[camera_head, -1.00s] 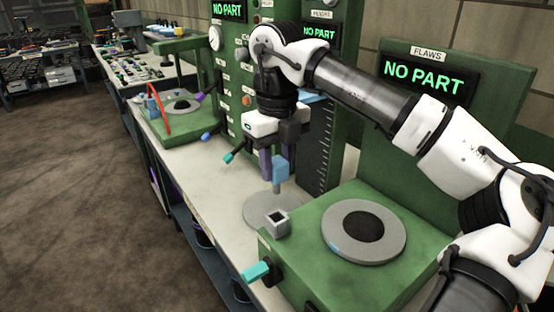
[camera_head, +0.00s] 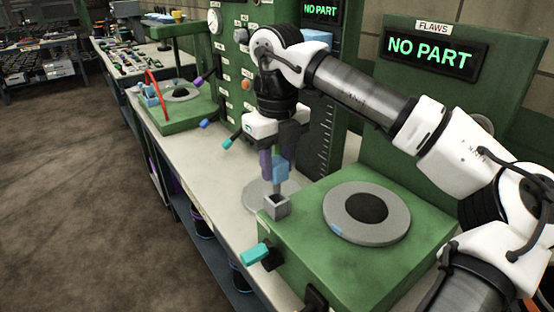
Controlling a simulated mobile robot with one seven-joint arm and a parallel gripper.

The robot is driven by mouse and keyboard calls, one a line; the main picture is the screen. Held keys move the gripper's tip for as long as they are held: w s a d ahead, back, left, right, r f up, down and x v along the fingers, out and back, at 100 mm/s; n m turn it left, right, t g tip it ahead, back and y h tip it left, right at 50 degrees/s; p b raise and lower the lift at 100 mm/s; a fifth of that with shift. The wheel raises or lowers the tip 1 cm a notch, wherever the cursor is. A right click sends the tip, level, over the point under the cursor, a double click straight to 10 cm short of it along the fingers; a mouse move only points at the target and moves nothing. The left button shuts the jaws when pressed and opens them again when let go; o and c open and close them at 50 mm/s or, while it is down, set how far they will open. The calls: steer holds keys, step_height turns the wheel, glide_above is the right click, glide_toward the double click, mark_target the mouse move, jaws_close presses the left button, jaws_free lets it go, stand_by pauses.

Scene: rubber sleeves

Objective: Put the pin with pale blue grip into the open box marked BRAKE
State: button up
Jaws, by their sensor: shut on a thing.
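My gripper (camera_head: 272,163) points down, shut on the pin with pale blue grip (camera_head: 280,173). The blue grip shows between and below the purple fingers. Its grey lower end hangs just above or behind a small grey open-topped holder (camera_head: 277,207) on the corner of the green flaws stand; I cannot tell if they touch. No box marked BRAKE can be made out.
The green stand (camera_head: 310,250) carries a grey ring (camera_head: 395,215) and a teal handle (camera_head: 256,254). A grey disc (camera_head: 258,197) lies on the pale bench behind the holder. A green fixture (camera_head: 178,113) stands farther left. The floor (camera_head: 80,200) at left is open.

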mark_target(277, 181)
steer(key=shift+f+b, duration=1.55)
steer(key=shift+f, duration=0.75)
steer(key=o, duration=1.1)
